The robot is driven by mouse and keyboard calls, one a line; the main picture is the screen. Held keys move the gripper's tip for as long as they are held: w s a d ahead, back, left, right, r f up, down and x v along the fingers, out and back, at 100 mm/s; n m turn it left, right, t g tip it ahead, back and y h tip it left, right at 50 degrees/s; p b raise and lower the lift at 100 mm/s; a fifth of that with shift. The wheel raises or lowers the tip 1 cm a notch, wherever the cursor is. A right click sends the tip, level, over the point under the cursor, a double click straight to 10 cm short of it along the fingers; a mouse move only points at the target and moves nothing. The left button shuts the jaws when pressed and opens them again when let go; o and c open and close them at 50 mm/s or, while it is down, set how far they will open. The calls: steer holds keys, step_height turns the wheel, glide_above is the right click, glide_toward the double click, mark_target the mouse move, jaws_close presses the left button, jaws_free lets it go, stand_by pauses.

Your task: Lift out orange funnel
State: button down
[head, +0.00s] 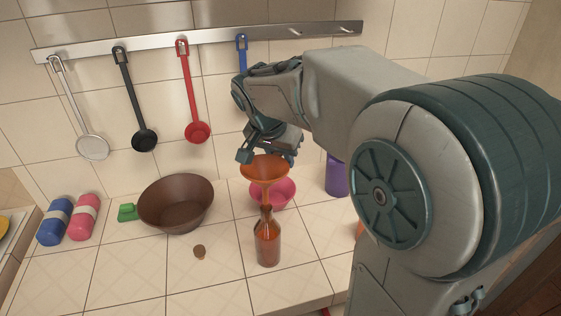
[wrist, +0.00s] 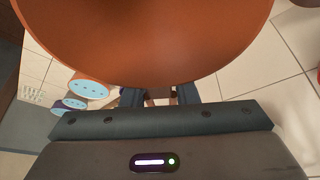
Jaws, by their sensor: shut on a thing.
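The orange funnel (head: 265,170) sits above the neck of a brown bottle (head: 267,243) on the tiled counter.
Blue (head: 54,222) and pink (head: 82,218) rolls lie at left. Utensils hang from a wall rail (head: 210,38). The front counter is mostly clear.

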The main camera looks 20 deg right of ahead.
steer(key=s+a+b, duration=0.4)
steer(key=s+a, duration=0.8)
steer(key=shift+s+a+r+b, duration=0.3)
steer(key=shift+s+a+b, duration=0.05)
steer(key=shift+a+b, duration=0.05)
